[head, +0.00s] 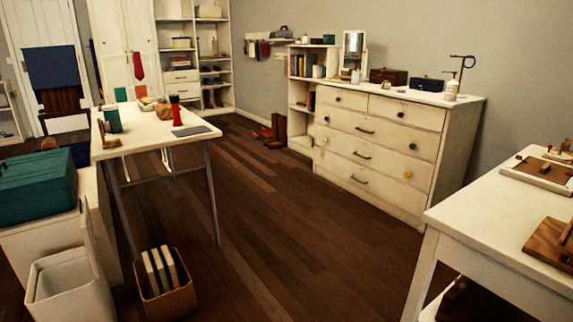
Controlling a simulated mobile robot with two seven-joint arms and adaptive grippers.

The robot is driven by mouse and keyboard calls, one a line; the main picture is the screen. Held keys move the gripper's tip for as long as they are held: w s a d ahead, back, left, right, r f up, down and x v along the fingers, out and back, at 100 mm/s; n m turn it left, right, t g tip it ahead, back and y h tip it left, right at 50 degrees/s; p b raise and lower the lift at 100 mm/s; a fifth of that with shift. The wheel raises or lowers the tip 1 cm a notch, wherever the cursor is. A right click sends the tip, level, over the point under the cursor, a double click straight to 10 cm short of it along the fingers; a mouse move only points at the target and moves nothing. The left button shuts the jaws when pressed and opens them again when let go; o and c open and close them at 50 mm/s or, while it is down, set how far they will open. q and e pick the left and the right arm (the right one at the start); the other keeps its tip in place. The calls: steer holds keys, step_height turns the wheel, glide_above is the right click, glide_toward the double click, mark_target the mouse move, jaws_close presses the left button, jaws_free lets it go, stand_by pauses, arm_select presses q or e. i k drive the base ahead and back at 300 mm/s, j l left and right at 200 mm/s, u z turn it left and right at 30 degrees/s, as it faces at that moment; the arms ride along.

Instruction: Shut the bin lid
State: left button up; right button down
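A white bin (70,306) stands on the floor at the lower left, cut off by the bottom edge of the head view. Its lid (93,240) looks raised, standing steeply up at the bin's far right side. The bin's top appears open, but I cannot see its contents clearly. Neither of my grippers is in view.
A wicker basket (170,301) holding white items stands right of the bin. A white cabinet with a teal box (36,187) is behind it. A white table (150,131) stands beyond, a dresser (385,142) at the back. The central wooden floor (300,240) is clear.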

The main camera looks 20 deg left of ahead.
mark_target(87, 230)
steer(key=i+j+u, duration=0.15)
steer(key=i+u, duration=0.7)
steer(key=i+l+u, duration=0.1)
steer(key=i+u, duration=0.3)
steer(key=k, duration=0.1)
